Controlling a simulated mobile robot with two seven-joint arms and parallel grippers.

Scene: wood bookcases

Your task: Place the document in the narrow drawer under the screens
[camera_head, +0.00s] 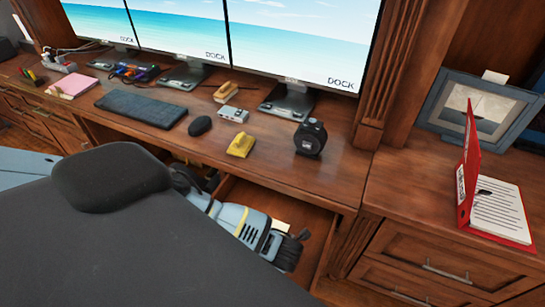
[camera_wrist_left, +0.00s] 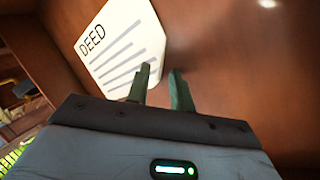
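The drawer (camera_head: 318,222) under the screens is pulled out. A white sheet headed "DEED" (camera_wrist_left: 118,45) lies against a brown wooden surface in the left wrist view. A small pale patch (camera_head: 281,226) inside the drawer in the head view appears to be this document, mostly hidden by my gripper. My left gripper (camera_head: 292,248) reaches into the drawer. Its two fingers (camera_wrist_left: 162,88) are apart, with nothing visibly held between them. The left finger overlaps the sheet's edge in that view; contact cannot be told. My right gripper is not in view.
A large dark chair-like shape (camera_head: 130,240) fills the lower left and hides part of my arm. The desktop holds a keyboard (camera_head: 141,108), mouse (camera_head: 200,125), yellow stapler-like item (camera_head: 240,145) and black round item (camera_head: 310,138). An open red binder (camera_head: 468,165) stands on the right cabinet.

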